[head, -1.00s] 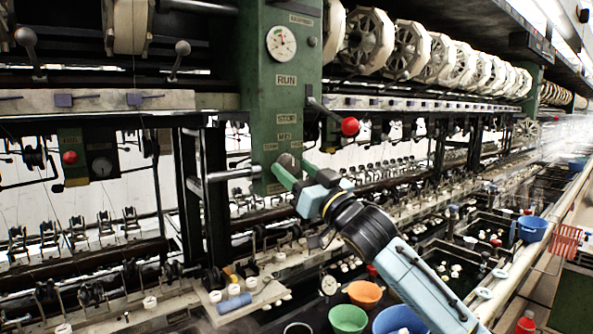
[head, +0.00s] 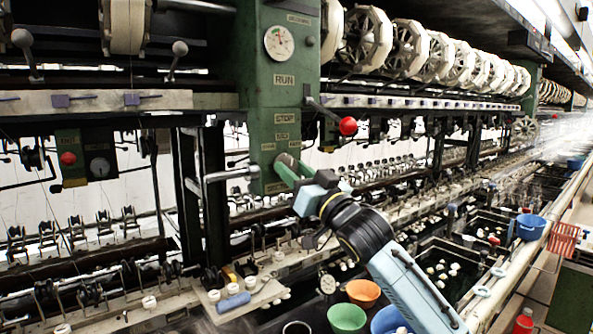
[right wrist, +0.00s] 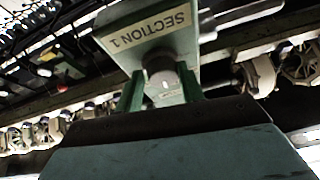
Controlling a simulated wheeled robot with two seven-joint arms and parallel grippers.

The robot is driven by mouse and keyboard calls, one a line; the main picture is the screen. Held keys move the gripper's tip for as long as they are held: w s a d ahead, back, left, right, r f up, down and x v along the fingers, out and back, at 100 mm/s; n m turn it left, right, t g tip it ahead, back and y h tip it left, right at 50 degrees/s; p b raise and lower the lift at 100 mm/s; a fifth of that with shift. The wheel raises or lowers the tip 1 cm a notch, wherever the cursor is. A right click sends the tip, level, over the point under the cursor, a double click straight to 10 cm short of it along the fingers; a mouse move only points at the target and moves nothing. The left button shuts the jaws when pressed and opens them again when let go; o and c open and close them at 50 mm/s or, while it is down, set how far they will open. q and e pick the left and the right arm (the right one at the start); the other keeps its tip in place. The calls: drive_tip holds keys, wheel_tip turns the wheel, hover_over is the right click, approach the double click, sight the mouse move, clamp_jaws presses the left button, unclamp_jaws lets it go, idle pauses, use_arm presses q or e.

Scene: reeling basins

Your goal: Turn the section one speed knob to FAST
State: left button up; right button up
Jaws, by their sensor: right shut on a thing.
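The section one speed knob is a grey round knob on the lower part of the green machine post (head: 262,95). In the right wrist view the knob (right wrist: 160,66) sits under the "SECTION 1" plate (right wrist: 150,27), with a small white mark on its side. My right gripper (head: 284,163) reaches the post from the lower right, its green fingers shut on the knob. In the right wrist view the gripper's fingers (right wrist: 160,90) lie on both sides of it. In the head view the fingers largely hide the knob and its pointer direction. My left gripper is not in view.
A red-ball lever (head: 347,126) sticks out right of the post, above my right arm. A metal bar (head: 232,174) is left of the knob. Green (head: 347,318) and orange (head: 363,292) bowls stand below. RUN and STOP plates and a dial (head: 279,43) are higher on the post.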

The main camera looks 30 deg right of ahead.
drive_tip(key=m+h+p, duration=0.1)
drive_tip(key=m, duration=0.1)
drive_tip(key=m+h+p, duration=0.1)
drive_tip(key=m, duration=0.1)
drive_tip(key=m+h+p, duration=0.1)
drive_tip(key=shift+a+r+m, duration=0.25)
drive_tip(key=shift+a+m, duration=0.05)
drive_tip(key=shift+m, duration=0.1)
drive_tip(key=m+h+p, duration=0.1)
drive_tip(key=m+p, duration=0.1)
drive_tip(key=m, duration=0.1)
drive_tip(key=m+h+p, duration=0.1)
drive_tip(key=m+p, duration=0.1)
drive_tip(key=shift+s+r+m+g+h, duration=0.1)
drive_tip(key=shift+r+m+g+h, duration=0.05)
drive_tip(key=shift+m+g+h, duration=0.25)
